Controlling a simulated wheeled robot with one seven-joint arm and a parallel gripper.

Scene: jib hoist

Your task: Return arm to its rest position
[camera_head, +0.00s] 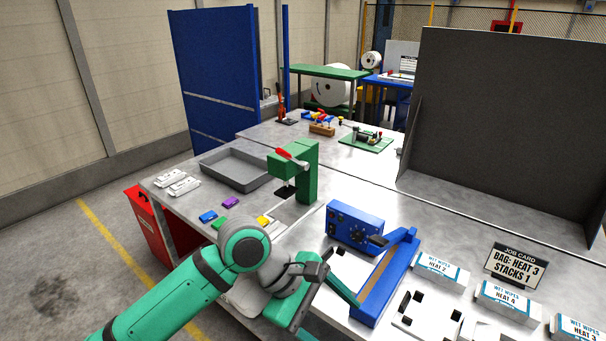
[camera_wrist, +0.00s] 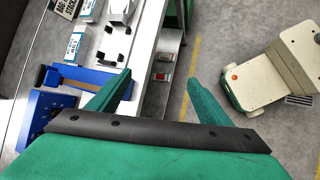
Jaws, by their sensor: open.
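My arm reaches in from the bottom left of the head view and bends at a green and grey joint. My gripper (camera_head: 338,288) is low at the front of the bench, just left of the blue frame (camera_head: 398,262). In the wrist view my gripper (camera_wrist: 157,86) shows two green fingers spread wide with nothing held between them. Between and beyond the fingers I see the bench edge and the floor. In the head view the arm's wrist hides part of the bench front, and the fingertips are only partly clear.
A blue control box (camera_head: 354,226) stands behind the gripper. A green press (camera_head: 306,170) and a grey tray (camera_head: 236,170) are farther back. Wet-wipe packs (camera_head: 440,268), a job card (camera_head: 514,266) and a dark panel (camera_head: 500,130) are right. Floor on the left is open beside a red cabinet (camera_head: 152,222).

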